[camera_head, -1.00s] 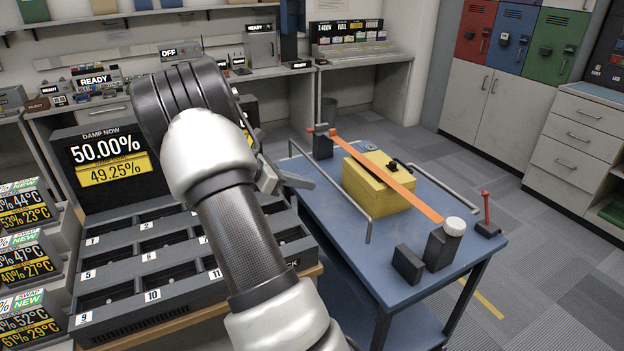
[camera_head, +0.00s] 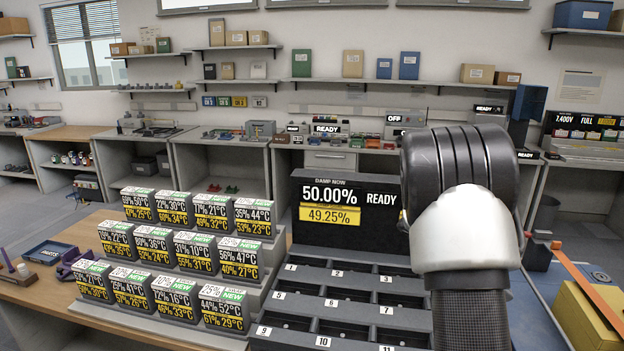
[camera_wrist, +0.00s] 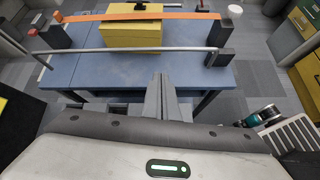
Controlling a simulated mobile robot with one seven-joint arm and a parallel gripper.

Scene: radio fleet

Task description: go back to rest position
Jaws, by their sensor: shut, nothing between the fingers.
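My gripper (camera_wrist: 161,98) shows in the wrist view, its two grey fingers pressed together with nothing between them. It points toward the blue table (camera_wrist: 110,72), above its near edge. In the head view my arm rises at the right and hides the gripper. The yellow box (camera_wrist: 130,35) with an orange strap (camera_wrist: 125,15) above it sits on the blue table, beyond my fingers. A grey rail (camera_wrist: 125,50) runs across between them.
In the head view, a numbered slot tray (camera_head: 345,300) and a dark display (camera_head: 345,212) stand left of my arm. Several labelled units (camera_head: 175,260) fill a stepped rack on the wooden table (camera_head: 80,228). The blue table (camera_head: 540,300) is at the right edge.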

